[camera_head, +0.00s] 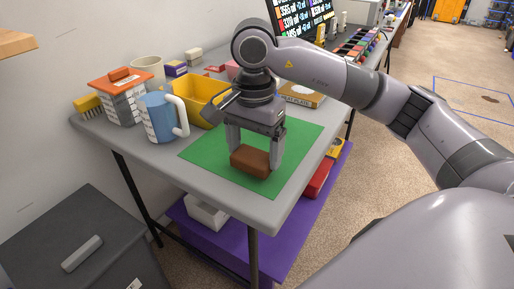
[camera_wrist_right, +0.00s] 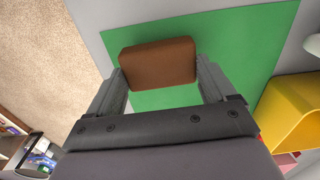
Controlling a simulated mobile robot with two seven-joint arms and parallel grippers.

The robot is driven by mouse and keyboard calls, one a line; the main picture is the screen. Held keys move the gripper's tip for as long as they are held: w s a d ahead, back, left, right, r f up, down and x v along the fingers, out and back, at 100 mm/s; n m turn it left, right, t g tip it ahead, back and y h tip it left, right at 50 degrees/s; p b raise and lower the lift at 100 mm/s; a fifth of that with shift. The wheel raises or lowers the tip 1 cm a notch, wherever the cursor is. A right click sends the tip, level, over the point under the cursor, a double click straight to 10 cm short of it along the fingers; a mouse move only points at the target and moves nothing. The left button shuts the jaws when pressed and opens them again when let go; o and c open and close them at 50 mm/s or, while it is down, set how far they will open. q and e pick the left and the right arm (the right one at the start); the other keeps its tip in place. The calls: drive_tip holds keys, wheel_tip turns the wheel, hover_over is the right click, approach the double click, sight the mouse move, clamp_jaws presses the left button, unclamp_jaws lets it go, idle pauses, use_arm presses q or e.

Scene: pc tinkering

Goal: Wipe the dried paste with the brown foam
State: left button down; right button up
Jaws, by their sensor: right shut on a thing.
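The brown foam (camera_head: 250,160) is a small rounded block low over the green mat (camera_head: 206,152) on the grey table. My right gripper (camera_head: 254,158) is shut on it from above, a finger at each end. In the right wrist view, the foam (camera_wrist_right: 158,63) sits between the two fingertips of my right gripper (camera_wrist_right: 160,80), with the green mat (camera_wrist_right: 240,40) behind it. I cannot tell whether the foam touches the mat. No dried paste shows in either view; the foam and gripper hide part of the mat. My left gripper is not in view.
A blue measuring jug (camera_head: 158,117), an orange-lidded container (camera_head: 120,98) and a yellow bin (camera_head: 197,97) stand left of and behind the mat. A cardboard-coloured box (camera_head: 302,95) lies at its far right. The table's front corner (camera_head: 262,218) is bare.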

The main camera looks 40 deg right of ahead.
sight(252, 154)
wheel_tip(252, 154, up, 5)
drive_tip(key=p, duration=0.4)
drive_tip(key=shift+w+a+r, duration=0.1)
drive_tip(key=shift+w+a, duration=0.05)
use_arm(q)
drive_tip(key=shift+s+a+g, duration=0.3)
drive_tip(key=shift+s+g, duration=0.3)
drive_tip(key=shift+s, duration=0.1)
use_arm(e)
drive_tip(key=shift+r, duration=0.25)
